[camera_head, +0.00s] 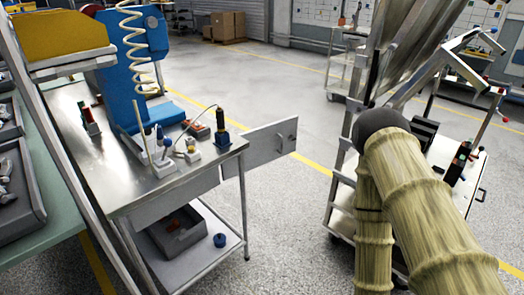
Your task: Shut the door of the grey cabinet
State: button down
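The grey cabinet (172,204) sits just under the metal top of a workbench at the left centre. Its flat grey door (262,149) stands open, swung out to the right of the bench past the front leg. A small handle shows near the door's far right edge. The inside of the cabinet is hidden from this view. My arm, in a beige sleeve with a dark elbow, is at the right, apart from the door with open floor between. My gripper is out of view.
The workbench (105,180) carries a blue stand, a coiled cord and small devices. Its lower shelf (215,245) holds a grey bin and a blue round object. A metal cart (340,215) stands at right, close behind my arm. Floor between door and cart is clear.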

aim_at(270, 142)
jog(key=u, duration=0.25)
jog(key=i, duration=1.2)
